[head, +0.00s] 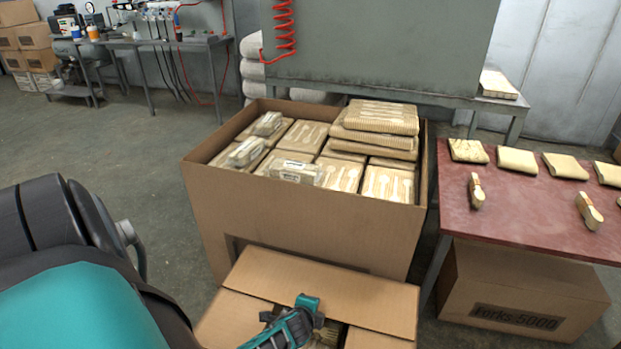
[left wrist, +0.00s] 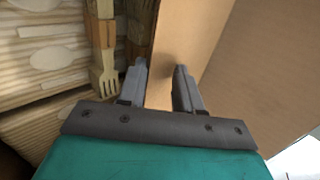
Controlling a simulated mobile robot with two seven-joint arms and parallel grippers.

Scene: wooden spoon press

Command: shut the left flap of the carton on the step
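A brown carton stands at the bottom middle of the head view, cut off by the frame's lower edge. Its far flap (head: 325,288) lies across its back part, and a left flap (head: 232,318) shows at its left side. My left gripper (head: 312,312) is over the carton's opening, below the far flap. In the left wrist view the gripper's two fingers (left wrist: 160,85) stand apart, with a brown cardboard edge (left wrist: 172,45) running between or just beyond them; contact is unclear. Wooden forks (left wrist: 108,75) lie left of the fingers. The step is hidden. My right gripper is not in view.
A large open carton (head: 290,220) full of packed cutlery stands right behind. A red-topped table (head: 525,215) with wooden bundles is at the right, with a forks carton (head: 520,290) below it. Open floor (head: 100,145) lies to the left.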

